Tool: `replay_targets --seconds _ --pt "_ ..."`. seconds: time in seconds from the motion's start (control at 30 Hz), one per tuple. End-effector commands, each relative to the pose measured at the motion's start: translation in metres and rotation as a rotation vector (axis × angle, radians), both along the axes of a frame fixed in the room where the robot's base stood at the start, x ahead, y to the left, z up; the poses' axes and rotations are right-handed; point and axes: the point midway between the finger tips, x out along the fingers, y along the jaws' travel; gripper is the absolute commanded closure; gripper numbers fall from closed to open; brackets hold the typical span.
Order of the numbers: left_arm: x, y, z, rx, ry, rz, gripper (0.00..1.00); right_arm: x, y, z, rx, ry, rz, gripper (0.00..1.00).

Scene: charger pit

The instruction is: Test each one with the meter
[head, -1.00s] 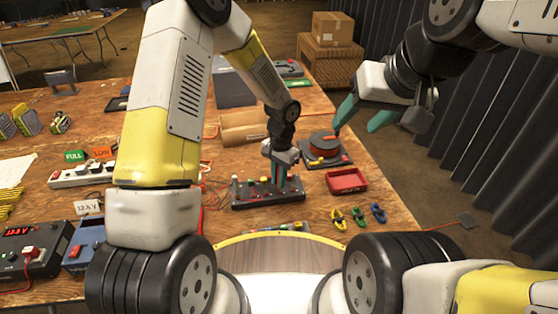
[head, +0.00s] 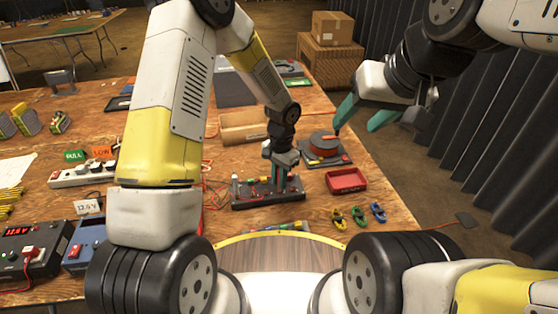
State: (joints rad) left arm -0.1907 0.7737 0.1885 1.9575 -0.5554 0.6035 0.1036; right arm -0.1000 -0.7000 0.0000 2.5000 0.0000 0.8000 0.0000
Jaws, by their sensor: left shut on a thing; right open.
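My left gripper (head: 278,183) reaches down onto a dark panel (head: 240,199) in the middle of the table. It is shut on a small part there, mostly hidden by the fingers. The panel carries several small coloured parts along its top. A black box with a lit red display (head: 18,233) stands at the lower left, with a blue-topped box (head: 84,243) beside it. I cannot tell which device is the meter. My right gripper (head: 357,125) has teal fingers spread apart, open and empty, above the table's right edge near a reel (head: 322,146).
FULL (head: 75,156) and LOW (head: 103,152) signs stand at the left.

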Motion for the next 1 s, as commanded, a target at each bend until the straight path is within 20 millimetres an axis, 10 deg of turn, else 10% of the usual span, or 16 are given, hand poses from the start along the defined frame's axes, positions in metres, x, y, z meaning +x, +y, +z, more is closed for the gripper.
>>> replay_targets --seconds 1.0 --pt "-0.0001 0.0006 -0.0063 0.001 0.001 0.001 1.00 0.0000 0.0000 0.0000 0.000 0.000 0.000 0.46"
